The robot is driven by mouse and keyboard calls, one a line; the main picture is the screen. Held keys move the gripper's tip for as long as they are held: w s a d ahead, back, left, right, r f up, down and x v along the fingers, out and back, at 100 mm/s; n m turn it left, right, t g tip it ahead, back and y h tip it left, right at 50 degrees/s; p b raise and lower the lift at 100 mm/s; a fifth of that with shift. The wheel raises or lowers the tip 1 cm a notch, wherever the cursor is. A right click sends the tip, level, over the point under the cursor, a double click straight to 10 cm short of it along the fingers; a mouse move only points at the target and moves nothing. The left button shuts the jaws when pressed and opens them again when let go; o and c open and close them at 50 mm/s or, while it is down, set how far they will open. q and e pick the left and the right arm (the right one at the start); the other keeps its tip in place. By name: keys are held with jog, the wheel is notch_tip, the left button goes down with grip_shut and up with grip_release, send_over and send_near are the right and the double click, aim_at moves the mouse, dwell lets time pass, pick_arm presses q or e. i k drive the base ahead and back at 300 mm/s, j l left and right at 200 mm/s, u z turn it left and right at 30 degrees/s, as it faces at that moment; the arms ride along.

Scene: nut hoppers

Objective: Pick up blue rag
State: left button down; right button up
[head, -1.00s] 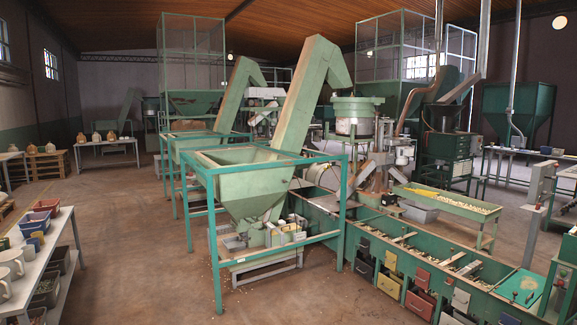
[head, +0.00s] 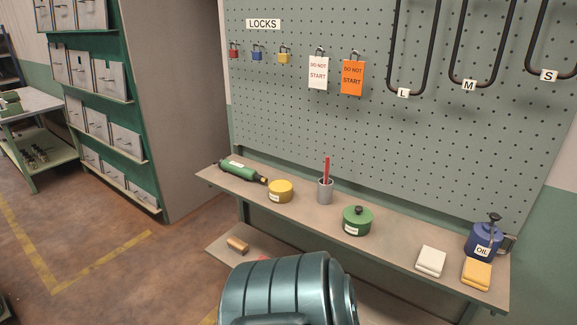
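I see no blue rag in the head view. Two folded cloth-like pads lie at the right end of the bench shelf, one white (head: 430,261) and one yellow-orange (head: 476,273). A blue oil can (head: 483,243) marked OIL stands just behind the yellow-orange pad. Neither of my grippers is in view.
The narrow bench (head: 300,213) also holds a green bottle-like tool (head: 238,171), a yellow tin (head: 281,191), a grey cup (head: 325,191) and a green pot (head: 357,221). A brown-topped brush (head: 237,245) lies on the lower shelf. A ribbed teal rounded form (head: 285,290) blocks the front.

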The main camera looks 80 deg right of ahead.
aim_at(476, 273)
jog(key=z, duration=4.45)
jog(key=j+z, duration=0.15)
jog(key=z, duration=0.3)
jog(key=j+z, duration=0.15)
jog(key=z, duration=0.3)
jog(key=k+j+z, duration=0.1)
jog(key=z, duration=0.3)
jog(key=k+j+z, duration=0.1)
jog(key=z, duration=0.35)
